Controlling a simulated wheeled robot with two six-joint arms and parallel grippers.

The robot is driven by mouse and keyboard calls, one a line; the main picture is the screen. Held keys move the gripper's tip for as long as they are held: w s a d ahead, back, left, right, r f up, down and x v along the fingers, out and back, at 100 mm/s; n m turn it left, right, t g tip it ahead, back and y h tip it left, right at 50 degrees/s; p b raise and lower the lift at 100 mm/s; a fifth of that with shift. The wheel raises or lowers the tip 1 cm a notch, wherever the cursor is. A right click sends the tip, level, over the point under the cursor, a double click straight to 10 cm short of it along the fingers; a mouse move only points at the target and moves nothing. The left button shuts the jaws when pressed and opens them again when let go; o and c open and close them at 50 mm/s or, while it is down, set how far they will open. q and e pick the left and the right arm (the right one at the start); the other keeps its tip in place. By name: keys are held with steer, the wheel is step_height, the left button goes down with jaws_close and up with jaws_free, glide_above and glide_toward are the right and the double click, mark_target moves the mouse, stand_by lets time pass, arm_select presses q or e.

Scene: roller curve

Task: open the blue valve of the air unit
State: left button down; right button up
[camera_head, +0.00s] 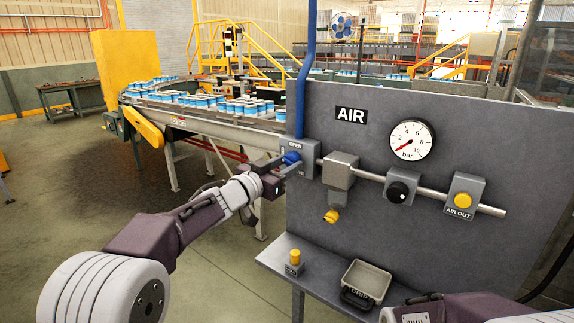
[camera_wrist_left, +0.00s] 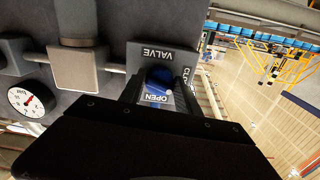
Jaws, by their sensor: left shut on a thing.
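The blue valve (camera_head: 291,157) sits on a grey plate at the left edge of the air unit (camera_head: 450,240), below the vertical blue pipe. My left gripper (camera_head: 287,166) reaches it from the left and is shut on it. In the left wrist view, the blue valve (camera_wrist_left: 160,76) shows between the two fingers, partly hidden by them. The plate bears the words VALVE, OPEN and part of CLOSED. Which way the valve points I cannot tell. The pressure gauge (camera_head: 410,141) has its red needle at the low end. My right gripper is not in view, only part of its arm.
A black knob (camera_head: 398,192) and a yellow AIR OUT button (camera_head: 462,200) lie along the pipe to the right. The shelf below holds a small yellow-topped block (camera_head: 294,262) and a drip tray (camera_head: 366,281). A conveyor with cans (camera_head: 205,112) stands behind, left.

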arm_select(q)
steer(key=m, duration=0.3)
steer(key=shift+m, duration=0.4)
steer(key=m+b, duration=0.1)
steer(key=m, duration=0.2)
steer(key=shift+w+a+m, duration=0.1)
steer(key=shift+m, duration=0.2)
steer(key=m, duration=0.3)
steer(key=shift+m+b, duration=0.3)
steer(key=shift+b, duration=0.1)
steer(key=shift+m+b, duration=0.5)
steer(key=shift+m, duration=1.2)
steer(key=c, duration=0.9)
jaws_free()
steer(key=shift+o, duration=0.2)
steer(key=shift+r, duration=0.1)
steer(key=shift+a, duration=0.1)
